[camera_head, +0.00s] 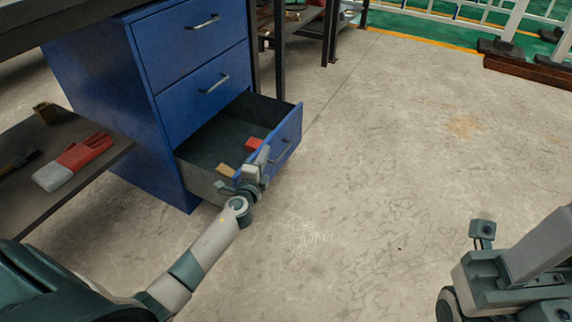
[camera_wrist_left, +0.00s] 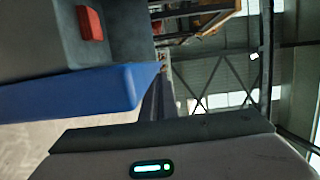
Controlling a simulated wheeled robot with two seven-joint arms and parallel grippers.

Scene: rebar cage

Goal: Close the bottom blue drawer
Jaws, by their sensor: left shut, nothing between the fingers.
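The bottom blue drawer (camera_head: 285,143) of the blue cabinet (camera_head: 110,88) is pulled out, its dark inside showing. A red block (camera_head: 254,145) and a tan block (camera_head: 226,170) lie in it. My left gripper (camera_head: 262,162) is shut and empty, close to the near side of the drawer by its front panel. I cannot tell whether it touches. In the left wrist view the drawer's blue front (camera_wrist_left: 85,92) crosses the left, with the red block (camera_wrist_left: 90,22) behind it. Part of my right arm shows at the lower right; its finger state is unclear.
The two upper drawers (camera_head: 205,50) are shut. A dark shelf (camera_head: 75,175) at the left holds a red and grey glove (camera_head: 75,160). Dark table legs (camera_head: 280,50) stand beyond the cabinet. The concrete floor (camera_head: 390,150) in front of the drawer is clear.

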